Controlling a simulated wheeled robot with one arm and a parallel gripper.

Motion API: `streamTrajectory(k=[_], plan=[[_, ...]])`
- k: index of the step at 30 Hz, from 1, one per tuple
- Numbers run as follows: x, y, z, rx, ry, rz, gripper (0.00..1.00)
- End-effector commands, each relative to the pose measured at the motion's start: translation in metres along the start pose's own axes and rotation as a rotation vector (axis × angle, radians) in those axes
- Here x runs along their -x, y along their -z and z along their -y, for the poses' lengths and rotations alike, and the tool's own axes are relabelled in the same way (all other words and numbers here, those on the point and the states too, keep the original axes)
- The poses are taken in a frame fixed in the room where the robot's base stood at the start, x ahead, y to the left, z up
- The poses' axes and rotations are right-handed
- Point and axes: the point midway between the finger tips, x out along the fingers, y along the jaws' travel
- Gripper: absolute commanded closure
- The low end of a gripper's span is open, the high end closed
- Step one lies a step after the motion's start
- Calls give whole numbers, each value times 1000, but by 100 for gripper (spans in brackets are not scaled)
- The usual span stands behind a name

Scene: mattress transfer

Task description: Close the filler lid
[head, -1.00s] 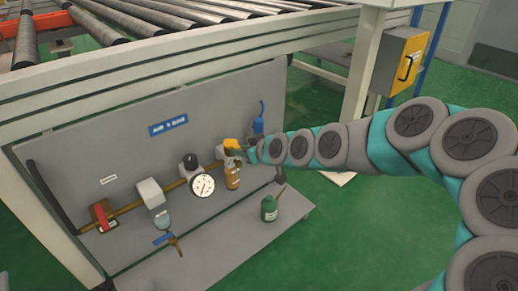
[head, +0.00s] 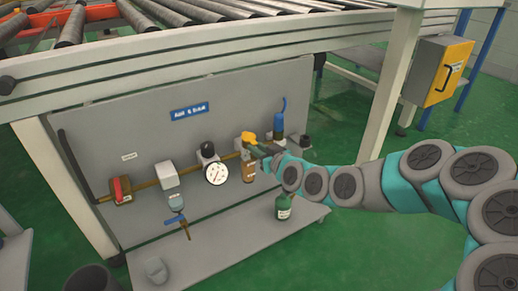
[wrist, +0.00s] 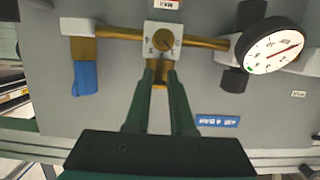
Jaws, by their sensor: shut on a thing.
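The lubricator unit is on the brass pipe of the grey panel, with a yellow lid (head: 250,136) at its top and an amber bowl (head: 248,173) below. My gripper (head: 262,150) reaches it from the right and partly covers it. The wrist view is upside down; there my gripper's dark green fingers (wrist: 160,72) are shut on a narrow yellow part (wrist: 160,86), seemingly the lid, just beside the white block with a round brass dial (wrist: 165,38). Whether the lid is fully seated cannot be told.
A pressure gauge (head: 216,174) is left of the unit and a blue-topped part (head: 279,125) right of it. A green bottle (head: 283,207) stands on the grey shelf (head: 235,240). Rollers (head: 205,10) lie above the panel.

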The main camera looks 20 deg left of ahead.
Motion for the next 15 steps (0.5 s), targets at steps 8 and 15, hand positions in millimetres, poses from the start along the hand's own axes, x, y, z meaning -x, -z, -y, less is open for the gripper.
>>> streamTrajectory(k=[8,15], plan=[[-1,-5,1,-3,4,10,61],[0,-3,1,-2,2,6,48]])
